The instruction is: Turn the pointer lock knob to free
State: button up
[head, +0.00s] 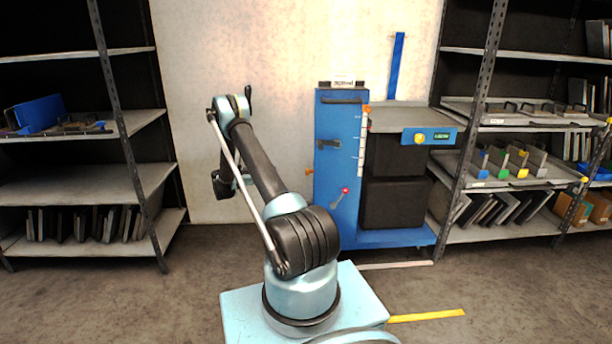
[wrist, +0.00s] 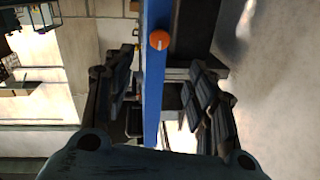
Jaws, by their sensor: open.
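An orange round knob (wrist: 159,40) with a pale mark on its face sits on a narrow blue panel (wrist: 153,100) in the wrist view. The mark looks roughly upright in that view; no lettering is readable. In the head view a small orange knob (head: 308,172) sticks out from the left side of the blue machine (head: 330,130). An orange pointer (head: 367,109) is at the top of the machine's white scale (head: 362,140). My gripper (wrist: 163,88) is open and empty, its fingers either side of the blue panel in view, apart from the knob. In the head view it is largely hidden behind my arm.
A red-balled lever (head: 345,191) is on the machine's front. A panel with a yellow knob (head: 420,139) and green display is at its right. Shelves (head: 90,190) stand left, and more shelves (head: 510,130) right. Floor left of the machine looks clear.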

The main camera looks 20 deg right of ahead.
aim_at(307, 172)
jog(key=s+d, duration=0.1)
jog(key=d, duration=1)
jog(key=s+d, duration=0.1)
jog(key=d, duration=0.5)
jog(key=shift+s, duration=0.35)
jog(key=c, duration=1)
jog(key=shift+d, duration=0.15)
